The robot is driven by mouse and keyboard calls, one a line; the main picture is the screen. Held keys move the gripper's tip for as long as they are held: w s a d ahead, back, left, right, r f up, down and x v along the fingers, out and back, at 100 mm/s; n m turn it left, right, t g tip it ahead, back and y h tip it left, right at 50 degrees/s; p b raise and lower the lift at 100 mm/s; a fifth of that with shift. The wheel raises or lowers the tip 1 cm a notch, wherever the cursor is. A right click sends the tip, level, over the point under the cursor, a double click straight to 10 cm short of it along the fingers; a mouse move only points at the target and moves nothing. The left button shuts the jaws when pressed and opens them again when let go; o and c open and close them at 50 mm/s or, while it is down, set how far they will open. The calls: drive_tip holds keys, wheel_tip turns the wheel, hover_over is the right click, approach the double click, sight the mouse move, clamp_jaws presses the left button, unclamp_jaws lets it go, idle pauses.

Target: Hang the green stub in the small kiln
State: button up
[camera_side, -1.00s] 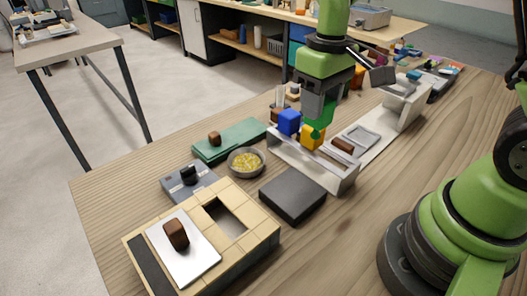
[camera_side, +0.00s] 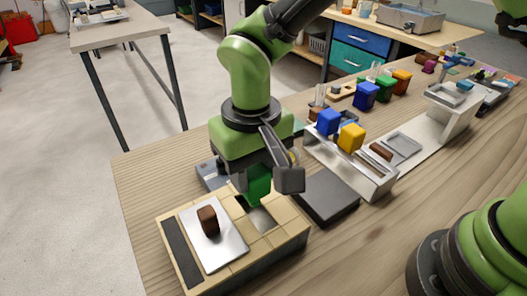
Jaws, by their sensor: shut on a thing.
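My gripper (camera_side: 256,172) points down over the small kiln, shut on the green stub (camera_side: 258,189); its fingers are partly hidden by my wrist. The stub is a green block, upright, at the back of the kiln's opening (camera_side: 263,219). I cannot tell whether its lower end is above the opening or inside it. The small kiln (camera_side: 272,244) is a low box of pale yellow bricks at the front left of the table. A metal plate (camera_side: 213,249) with a brown knob (camera_side: 208,220) lies on its left part, beside the opening.
A dark grey slab (camera_side: 327,197) lies right of the kiln. Beyond it, a pale rack (camera_side: 375,183) holds a blue block (camera_side: 328,122) and a yellow block (camera_side: 350,137). Other blue, green (camera_side: 385,88) and orange blocks stand behind.

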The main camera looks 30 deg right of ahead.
drive_tip(key=shift+f, duration=2.2)
drive_tip(key=o, duration=1)
